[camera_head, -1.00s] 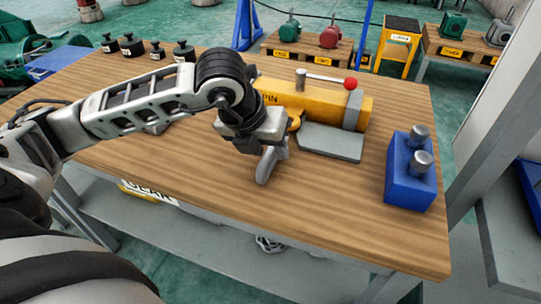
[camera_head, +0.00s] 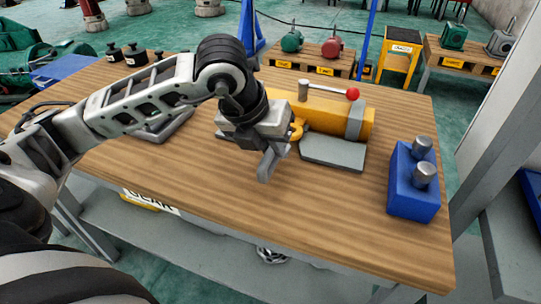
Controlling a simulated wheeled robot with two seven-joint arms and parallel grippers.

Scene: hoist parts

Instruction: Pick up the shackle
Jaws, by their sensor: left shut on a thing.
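My left gripper (camera_head: 268,160) comes in from the left, pointing down over the middle of the table, and is shut. A curved orange piece (camera_head: 297,130), which looks like the shackle, shows at the gripper's right side. Most of it is hidden behind the gripper, so how it sits in the jaws is unclear. Whether it touches the yellow cylinder behind it I cannot tell. My right gripper is not in view.
A yellow cylinder (camera_head: 325,116) with a red-knobbed lever and grey plate (camera_head: 333,153) stands just behind. A blue block (camera_head: 405,190) with two metal cylinders is at the right. Dark weights stand back left. The front of the wooden table (camera_head: 310,215) is clear.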

